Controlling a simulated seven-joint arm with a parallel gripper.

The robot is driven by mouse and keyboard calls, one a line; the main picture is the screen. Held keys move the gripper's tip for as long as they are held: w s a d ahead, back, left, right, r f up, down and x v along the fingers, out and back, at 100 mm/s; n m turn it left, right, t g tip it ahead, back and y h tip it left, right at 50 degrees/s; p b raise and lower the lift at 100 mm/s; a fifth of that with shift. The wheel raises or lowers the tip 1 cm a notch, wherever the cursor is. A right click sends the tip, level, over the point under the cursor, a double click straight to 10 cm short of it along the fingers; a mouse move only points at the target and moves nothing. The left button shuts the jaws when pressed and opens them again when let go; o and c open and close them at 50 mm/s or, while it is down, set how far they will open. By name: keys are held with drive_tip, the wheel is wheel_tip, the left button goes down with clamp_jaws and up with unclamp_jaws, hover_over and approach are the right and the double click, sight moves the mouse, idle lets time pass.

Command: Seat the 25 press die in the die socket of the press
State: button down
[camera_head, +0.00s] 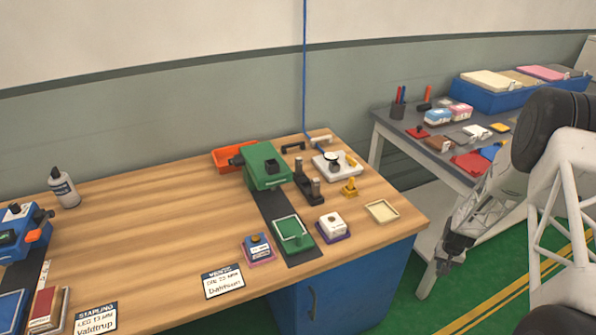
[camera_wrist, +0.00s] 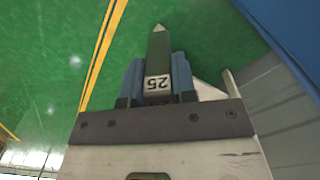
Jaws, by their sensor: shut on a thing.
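My gripper (camera_head: 442,266) hangs beside the right side of the workbench, over the green floor. In the wrist view its blue-grey fingers (camera_wrist: 157,85) are shut on the 25 press die (camera_wrist: 158,50), a dark green-grey piece with a pointed end and a white label reading 25. The die's point faces away from the palm. In the head view the die is too small to make out. A green machine (camera_head: 265,160), which looks like the press, stands on the bench at the back, with a dark strip in front. I cannot make out its die socket.
The wooden bench (camera_head: 150,205) holds a dark two-post fixture (camera_head: 308,186), a green square plate (camera_head: 291,236), a white block (camera_head: 331,226), a shallow tray (camera_head: 381,211) and an orange bin (camera_head: 232,155). A cluttered grey table (camera_head: 410,141) stands behind my arm.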

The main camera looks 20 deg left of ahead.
drive_tip(key=w+a+r, duration=0.1)
drive_tip(key=w+r, duration=0.2)
drive_tip(key=r, duration=0.4)
drive_tip(key=w+a+r, duration=0.2)
drive_tip(key=w+r, duration=0.1)
drive_tip(key=r, duration=0.4)
drive_tip(key=a+r, duration=0.6)
drive_tip(key=r, duration=0.5)
drive_tip(key=a+r, duration=0.6)
drive_tip(key=r, duration=0.5)
drive_tip(key=s+a+r+n, duration=0.25)
drive_tip(key=s+a, duration=0.35)
drive_tip(key=a, duration=0.4)
drive_tip(key=s+a+r+n, duration=0.2)
drive_tip(key=s+a+r, duration=0.25)
drive_tip(key=a, duration=0.65)
drive_tip(key=s+a+r+n, duration=0.3)
drive_tip(key=s+a+n, duration=0.1)
drive_tip(key=s+a, duration=1.2)
drive_tip(key=s, duration=0.3)
drive_tip(key=shift+a+r+n, duration=0.15)
drive_tip(key=shift+r+n, duration=0.05)
drive_tip(key=shift+n, duration=0.15)
drive_tip(key=w+a+f, duration=0.1)
drive_tip(key=w+a, duration=0.9)
drive_tip(key=w, duration=0.2)
drive_tip(key=shift+w+f, duration=0.2)
drive_tip(key=shift+f, duration=0.05)
